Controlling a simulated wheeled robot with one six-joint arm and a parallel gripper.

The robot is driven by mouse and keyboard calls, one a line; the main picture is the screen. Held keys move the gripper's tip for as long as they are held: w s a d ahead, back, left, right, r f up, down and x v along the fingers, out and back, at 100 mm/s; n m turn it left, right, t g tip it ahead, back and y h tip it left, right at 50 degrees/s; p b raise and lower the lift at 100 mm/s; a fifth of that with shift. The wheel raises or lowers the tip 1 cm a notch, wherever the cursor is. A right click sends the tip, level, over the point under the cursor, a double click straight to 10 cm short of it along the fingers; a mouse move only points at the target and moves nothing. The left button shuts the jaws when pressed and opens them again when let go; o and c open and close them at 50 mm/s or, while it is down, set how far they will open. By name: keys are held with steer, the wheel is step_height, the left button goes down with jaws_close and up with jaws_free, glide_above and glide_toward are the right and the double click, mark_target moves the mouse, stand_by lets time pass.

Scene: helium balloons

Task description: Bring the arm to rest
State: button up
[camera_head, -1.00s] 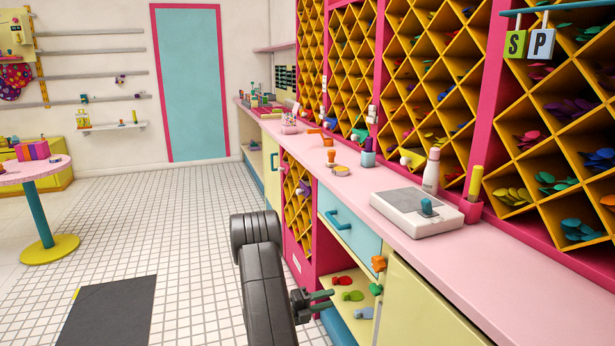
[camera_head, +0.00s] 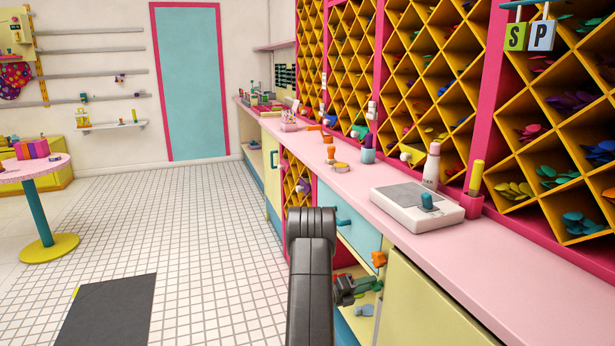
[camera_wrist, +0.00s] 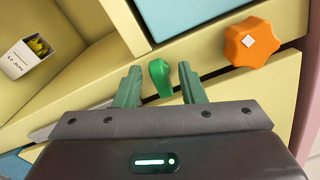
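My gripper (camera_head: 373,286) is low in front of the counter's cabinets, beside the open shelf. Its two green fingers (camera_wrist: 160,88) stand apart in the wrist view, so it is open. A small green knob-like piece (camera_wrist: 160,76) shows between the fingers, with a gap on each side; I cannot tell how deep it lies. My dark arm (camera_head: 311,265) rises in the lower middle of the head view and hides part of the cabinets and shelf.
An orange knob (camera_wrist: 250,43) is close to the right of the fingers. A white box (camera_wrist: 22,60) lies at the left. The pink counter (camera_head: 345,190) runs above, holding a white scale-like device (camera_head: 417,207).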

steer(key=shift+s+d+r+m+b, duration=0.15)
steer(key=shift+m+b, duration=1.05)
steer(key=shift+m, duration=0.75)
steer(key=shift+s+a+r+m+b, duration=0.1)
steer(key=shift+m+b, duration=1.05)
steer(key=shift+m, duration=0.8)
